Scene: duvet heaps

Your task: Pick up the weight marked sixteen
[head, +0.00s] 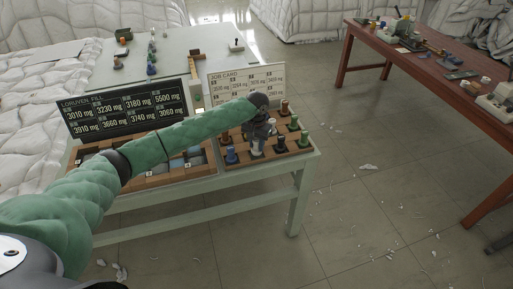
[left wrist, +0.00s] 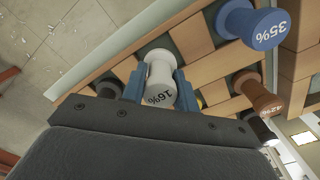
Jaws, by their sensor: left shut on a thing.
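The white spool-shaped weight marked 16% (left wrist: 160,72) is between the two blue fingers of my left gripper (left wrist: 160,88), which is shut on it. In the head view my left gripper (head: 258,136) points down over the wooden rack at the right end of the pale green table, with the white weight (head: 256,151) below it. I cannot tell whether the weight is clear of the rack. A blue weight marked 35% (left wrist: 250,24) and a brown weight marked 42% (left wrist: 258,101) stand nearby in the left wrist view. My right gripper is not in view.
Other coloured weights (head: 294,124) stand in the rack close around my gripper. A job card (head: 240,84) and a dark price board (head: 118,110) stand behind the rack and trays. A brown table (head: 440,85) is at the right, with open floor between.

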